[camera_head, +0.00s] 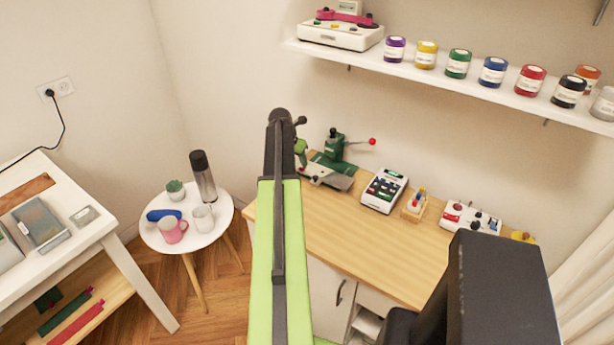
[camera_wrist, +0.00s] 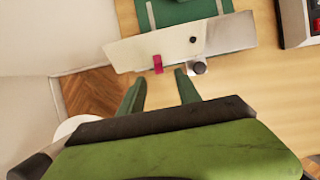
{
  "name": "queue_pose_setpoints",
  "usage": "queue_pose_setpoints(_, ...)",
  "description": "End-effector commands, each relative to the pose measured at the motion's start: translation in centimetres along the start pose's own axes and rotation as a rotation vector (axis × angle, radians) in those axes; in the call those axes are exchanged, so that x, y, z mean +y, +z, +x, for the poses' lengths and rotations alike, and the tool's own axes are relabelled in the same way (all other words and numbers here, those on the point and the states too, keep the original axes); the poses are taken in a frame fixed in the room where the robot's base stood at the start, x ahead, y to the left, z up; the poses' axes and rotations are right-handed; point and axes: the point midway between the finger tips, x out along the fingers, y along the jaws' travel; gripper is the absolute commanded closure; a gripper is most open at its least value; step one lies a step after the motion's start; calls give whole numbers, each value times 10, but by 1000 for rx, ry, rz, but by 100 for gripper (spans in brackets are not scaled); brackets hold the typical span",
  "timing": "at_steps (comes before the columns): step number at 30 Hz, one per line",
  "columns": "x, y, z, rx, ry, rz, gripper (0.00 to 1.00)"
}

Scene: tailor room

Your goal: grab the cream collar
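In the wrist view, a long cream piece that looks like the collar (camera_wrist: 135,50) lies ahead of my gripper (camera_wrist: 158,80), with a dark button-like spot on it. Its right part looks greyer, perhaps from shading. A small pink piece (camera_wrist: 157,64) sits at its near edge, just ahead of the gap between my fingers. My gripper is open, with its two green fingers apart and nothing seen between them. I cannot tell the height of the fingers over the table. In the head view my arm hides the gripper and part of that area.
The wooden table (camera_head: 375,245) holds a green press (camera_head: 335,143), a white card-reader-like device (camera_head: 384,190), a small pen holder (camera_head: 414,205) and a control box (camera_head: 468,217). A round side table (camera_head: 205,238) with cups stands left. A shelf of jars hangs above.

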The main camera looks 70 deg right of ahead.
Motion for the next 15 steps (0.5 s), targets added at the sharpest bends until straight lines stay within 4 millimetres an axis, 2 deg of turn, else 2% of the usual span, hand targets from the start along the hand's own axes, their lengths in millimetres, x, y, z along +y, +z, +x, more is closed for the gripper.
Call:
queue_pose_setpoints(5,0,-1,4,0,0,0,60)
queue_pose_setpoints(12,2,-11,42,0,0,1,60)
queue_pose_setpoints(15,2,-9,54,0,0,1,60)
